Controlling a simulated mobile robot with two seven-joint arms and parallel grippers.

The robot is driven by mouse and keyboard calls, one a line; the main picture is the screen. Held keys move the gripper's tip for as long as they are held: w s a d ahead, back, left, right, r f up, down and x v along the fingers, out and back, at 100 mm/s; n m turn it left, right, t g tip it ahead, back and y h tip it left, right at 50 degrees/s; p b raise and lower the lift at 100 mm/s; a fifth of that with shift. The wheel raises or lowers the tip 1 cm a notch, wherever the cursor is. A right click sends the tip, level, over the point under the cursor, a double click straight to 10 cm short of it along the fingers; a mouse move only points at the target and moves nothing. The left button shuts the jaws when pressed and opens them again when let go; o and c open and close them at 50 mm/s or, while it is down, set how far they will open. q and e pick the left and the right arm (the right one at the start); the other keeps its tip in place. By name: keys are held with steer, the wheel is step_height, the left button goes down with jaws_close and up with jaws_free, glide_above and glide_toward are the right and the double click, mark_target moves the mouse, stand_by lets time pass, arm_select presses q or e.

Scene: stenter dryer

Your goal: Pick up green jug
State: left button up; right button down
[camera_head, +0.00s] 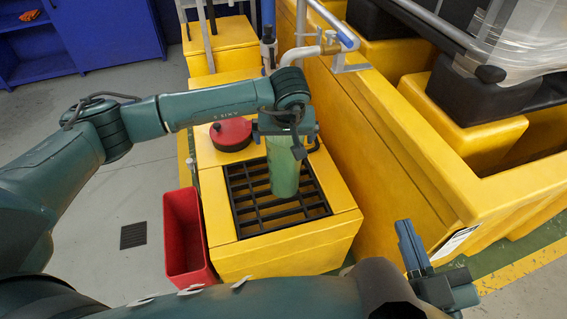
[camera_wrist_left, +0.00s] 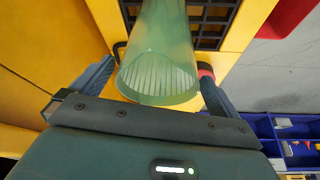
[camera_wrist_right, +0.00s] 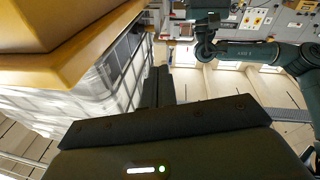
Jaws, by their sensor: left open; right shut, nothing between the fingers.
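The green jug (camera_head: 285,178) is a tall, translucent green vessel standing upright on the black grate of the yellow station. In the left wrist view, the jug (camera_wrist_left: 160,70) is close in front, with its open rim between the two fingers. My left gripper (camera_head: 287,140) is over the jug's upper part, with its fingers open on either side. Whether a finger touches the jug I cannot tell. My right gripper (camera_head: 420,250) is shut and empty at the lower right, apart from the station; its fingers also show in the right wrist view (camera_wrist_right: 160,88).
The black grate (camera_head: 240,200) is set in the yellow station (camera_head: 285,262). A red round lid (camera_head: 231,134) lies behind it. A red bin (camera_head: 185,235) stands to its left. A large yellow machine wall (camera_head: 400,150) rises on the right, and a pipe (camera_head: 305,52) stands behind.

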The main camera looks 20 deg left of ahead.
mark_target(284, 141)
arm_select(q)
steer(key=x, duration=0.2)
steer(key=shift+w+f, duration=0.15)
steer(key=shift+f, duration=0.2)
steer(key=shift+w+f+b, duration=0.1)
steer(key=shift+f+b, duration=0.05)
steer(key=shift+b, duration=0.15)
steer(key=shift+c, duration=0.2)
steer(key=c, duration=1.9)
steer(key=shift+r, duration=0.2)
